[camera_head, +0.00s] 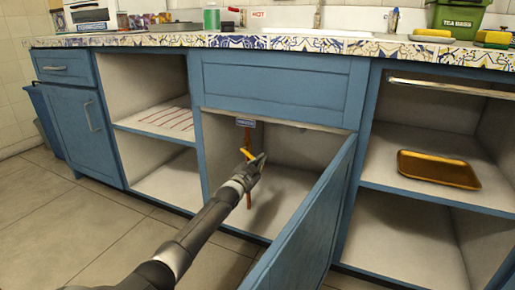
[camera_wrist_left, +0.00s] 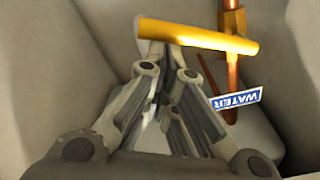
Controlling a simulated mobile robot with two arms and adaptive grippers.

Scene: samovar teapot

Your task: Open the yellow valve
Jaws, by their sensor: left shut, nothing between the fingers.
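The yellow valve handle (camera_wrist_left: 198,36) lies just beyond my left gripper's fingertips in the left wrist view. It sits on a copper pipe (camera_wrist_left: 233,72) with a blue "WATER" label (camera_wrist_left: 236,99) beside it. In the head view, the yellow handle (camera_head: 248,154) shows small inside the open cabinet under the sink, right at my left gripper (camera_head: 259,160). My left gripper (camera_wrist_left: 175,62) is shut with nothing between its fingers. Its tips are very close to the handle's left part; I cannot tell whether they touch. My right gripper is not in view.
A blue cabinet door (camera_head: 305,225) stands open to the right of my left arm. Open shelves flank the cabinet, the right one holding an orange tray (camera_head: 438,169). The patterned counter (camera_head: 160,40) runs above, and the cabinet walls are close around the valve.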

